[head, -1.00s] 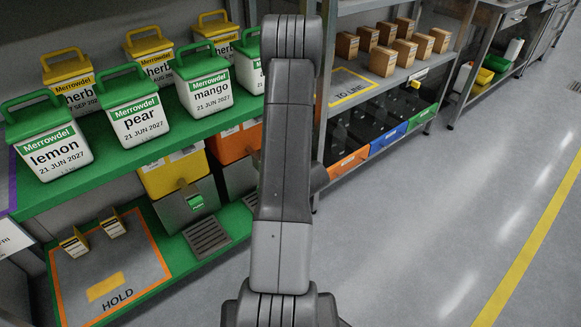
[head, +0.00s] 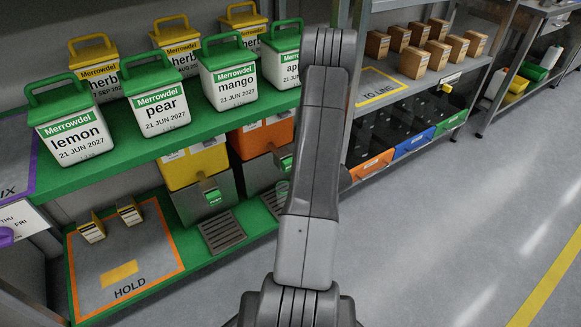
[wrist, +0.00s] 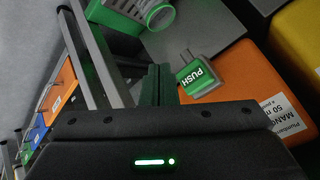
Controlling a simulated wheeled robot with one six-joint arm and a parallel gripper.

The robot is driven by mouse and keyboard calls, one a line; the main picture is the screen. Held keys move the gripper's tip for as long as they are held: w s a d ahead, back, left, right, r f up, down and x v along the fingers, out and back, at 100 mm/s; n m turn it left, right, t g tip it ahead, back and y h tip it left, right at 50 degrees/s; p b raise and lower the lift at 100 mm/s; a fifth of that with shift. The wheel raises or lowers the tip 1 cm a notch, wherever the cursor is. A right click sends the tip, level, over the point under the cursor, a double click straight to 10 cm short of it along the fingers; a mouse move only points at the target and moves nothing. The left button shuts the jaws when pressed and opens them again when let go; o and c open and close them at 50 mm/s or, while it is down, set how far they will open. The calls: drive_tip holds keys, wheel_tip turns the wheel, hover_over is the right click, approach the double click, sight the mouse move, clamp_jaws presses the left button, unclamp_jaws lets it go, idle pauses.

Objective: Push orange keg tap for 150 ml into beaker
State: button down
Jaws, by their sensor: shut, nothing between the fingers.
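In the wrist view, the green tap marked PUSH (wrist: 197,74) is in front of the orange keg (wrist: 236,72). My gripper (wrist: 160,70) is shut and empty, its dark fingers just left of the tap in the picture; I cannot tell whether they touch it.
The yellow keg (head: 195,167) stands left of the orange one, with its own PUSH tap (head: 213,196) and a drip tray (head: 221,232). Green and yellow lidded tubs fill the shelf above. Coloured bins (head: 412,142) are on the right. The floor at right is clear.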

drive_tip(key=shift+w+a, duration=0.9)
drive_tip(key=shift+w, duration=0.3)
drive_tip(key=shift+w+a, duration=0.85)
drive_tip(key=shift+w, duration=0.35)
drive_tip(key=shift+w+a+p, duration=0.1)
drive_tip(key=shift+p, duration=0.25)
drive_tip(key=shift+w+a, duration=0.15)
drive_tip(key=shift+w, duration=0.1)
drive_tip(key=shift+w+a, duration=0.4)
drive_tip(key=shift+w, duration=0.15)
idle(0.9)
drive_tip(key=shift+s+d, duration=0.65)
drive_tip(key=shift+s, duration=0.25)
drive_tip(key=shift+s, duration=0.1)
drive_tip(key=shift+s+d, duration=0.75)
drive_tip(key=shift+s, duration=0.25)
drive_tip(key=shift+s+d, duration=0.7)
drive_tip(key=shift+s, duration=0.25)
idle(0.6)
